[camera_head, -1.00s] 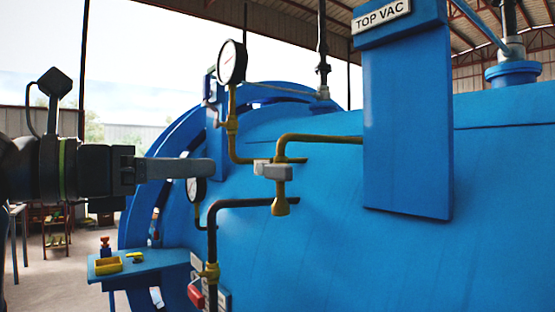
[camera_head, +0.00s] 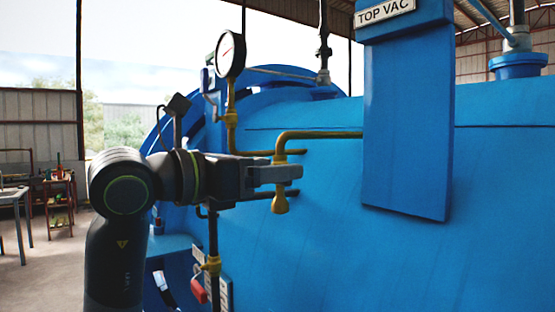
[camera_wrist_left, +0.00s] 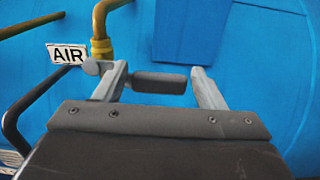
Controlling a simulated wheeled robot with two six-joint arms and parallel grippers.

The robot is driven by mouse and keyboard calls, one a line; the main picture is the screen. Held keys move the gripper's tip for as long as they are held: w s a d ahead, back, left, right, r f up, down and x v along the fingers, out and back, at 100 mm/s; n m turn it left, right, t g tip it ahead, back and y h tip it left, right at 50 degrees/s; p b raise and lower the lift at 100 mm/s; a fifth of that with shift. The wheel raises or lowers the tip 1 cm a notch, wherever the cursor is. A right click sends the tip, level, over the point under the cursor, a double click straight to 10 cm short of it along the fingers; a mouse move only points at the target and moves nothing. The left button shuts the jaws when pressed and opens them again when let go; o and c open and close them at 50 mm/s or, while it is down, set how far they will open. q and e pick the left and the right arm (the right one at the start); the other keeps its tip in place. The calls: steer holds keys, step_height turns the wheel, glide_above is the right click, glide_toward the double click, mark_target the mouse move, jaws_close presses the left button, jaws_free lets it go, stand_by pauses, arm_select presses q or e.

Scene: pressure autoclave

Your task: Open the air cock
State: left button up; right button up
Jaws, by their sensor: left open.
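The air cock has a brass body (camera_head: 281,197) on a brass pipe at the blue vessel's side. The wrist view shows its brass fitting (camera_wrist_left: 101,47) and its dark grey lever (camera_wrist_left: 160,83), beside the white AIR label (camera_wrist_left: 66,53). My left gripper (camera_head: 287,172) is at the cock, its fingers pointing right in the head view. In the wrist view the gripper (camera_wrist_left: 158,82) is open, with the lever lying crosswise between the two fingers. The left finger is close to the lever's hub; I cannot tell whether they touch. My right gripper is out of view.
A pressure gauge (camera_head: 230,54) stands on a brass pipe above my left arm. A blue column (camera_head: 407,125) with a TOP VAC sign stands to the right. A second cock with a red handle (camera_head: 199,290) is below.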

arm_select(q)
steer(key=shift+x, duration=0.95)
steer(key=c, duration=1.1)
